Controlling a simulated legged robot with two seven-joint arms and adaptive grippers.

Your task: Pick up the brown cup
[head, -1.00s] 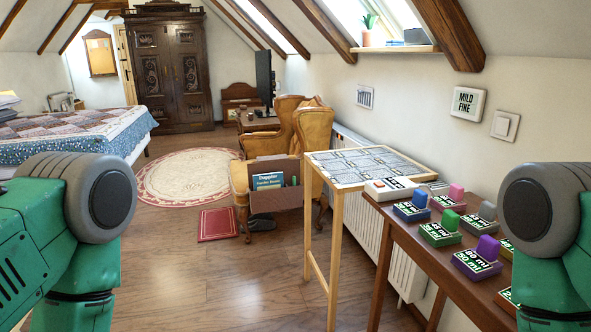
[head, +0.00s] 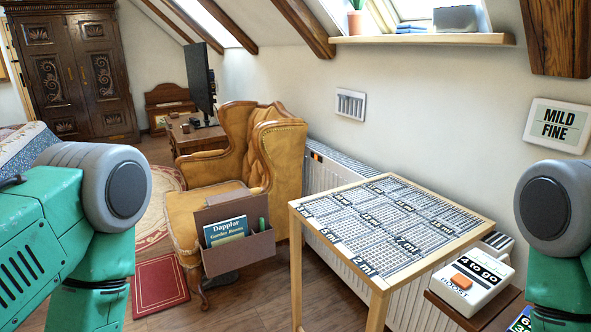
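I cannot make out a brown cup for sure. Small brown objects (head: 186,128) stand on the dark wooden desk (head: 204,140) behind the armchair, below the black monitor (head: 202,80); they are too small to tell whether one is a cup. Only green and grey links of my two arms show, at the left and right edges. Neither gripper is in view.
A tan leather armchair (head: 278,150) with a brown box holding a book (head: 226,229) stands ahead. A light wooden table with a marked grid top (head: 402,222) is at right, near a white device (head: 474,275). A red mat (head: 160,283) lies on the floor.

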